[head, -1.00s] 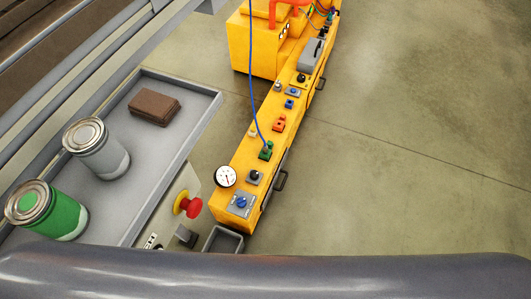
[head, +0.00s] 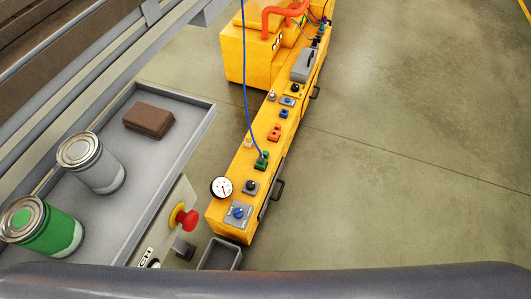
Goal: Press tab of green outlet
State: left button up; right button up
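The green outlet (head: 262,160) sits on top of the long yellow cabinet (head: 227,222), between the orange outlet and a grey-based black knob. A thin blue hose (head: 246,90) runs down from the top of the picture and ends at the green outlet. The tab on the outlet is too small to make out. Neither of my grippers shows in the head view.
An orange outlet (head: 274,133) and a blue one (head: 284,114) lie farther along the cabinet. A dial gauge (head: 221,188) stands nearer. A red stop button (head: 186,220) and a grey tray (head: 176,170) with cans are at left. Floor at right is clear.

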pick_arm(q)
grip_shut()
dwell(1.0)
